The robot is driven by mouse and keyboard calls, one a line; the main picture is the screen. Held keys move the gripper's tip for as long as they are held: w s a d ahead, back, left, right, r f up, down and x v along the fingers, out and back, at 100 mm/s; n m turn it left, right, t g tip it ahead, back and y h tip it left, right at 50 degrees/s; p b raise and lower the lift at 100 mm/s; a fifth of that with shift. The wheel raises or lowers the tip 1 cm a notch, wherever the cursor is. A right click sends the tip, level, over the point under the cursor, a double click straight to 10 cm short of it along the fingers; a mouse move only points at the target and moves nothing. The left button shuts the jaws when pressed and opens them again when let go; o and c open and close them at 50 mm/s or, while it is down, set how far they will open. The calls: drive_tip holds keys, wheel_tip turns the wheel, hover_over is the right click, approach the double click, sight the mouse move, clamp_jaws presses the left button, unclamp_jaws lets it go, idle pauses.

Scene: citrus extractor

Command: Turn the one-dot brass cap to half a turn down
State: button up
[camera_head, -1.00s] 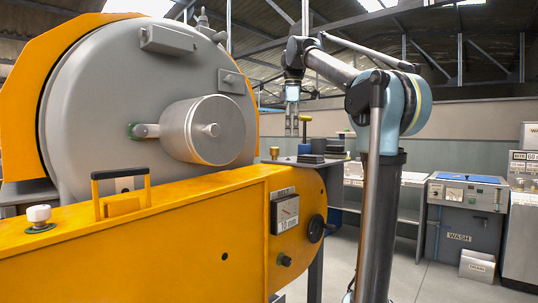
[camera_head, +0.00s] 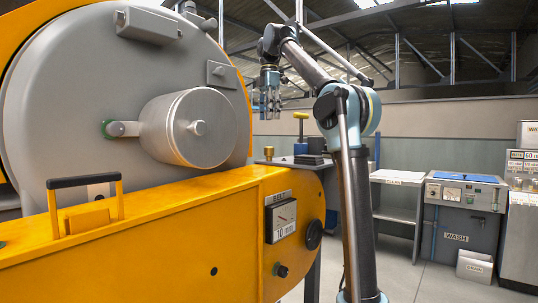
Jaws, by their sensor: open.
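My gripper (camera_head: 270,104) hangs open and empty at the end of my raised arm, fingers pointing down, to the right of the grey drum. A small brass-coloured knob (camera_head: 268,152) shows low behind the yellow housing; I cannot tell whether it is a cap or has dots. A yellow-topped post (camera_head: 300,117) stands on the dark bench behind, right of the gripper and apart from it. No cap marked with one dot can be made out.
The yellow extractor housing (camera_head: 150,240) with its black handle (camera_head: 84,181) fills the lower left. A grey cylinder (camera_head: 195,128) juts from the drum.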

sight(269, 160)
wheel_tip(269, 160, down, 15)
drive_tip(key=shift+r, duration=0.15)
idle(0.5)
drive_tip(key=c, duration=1)
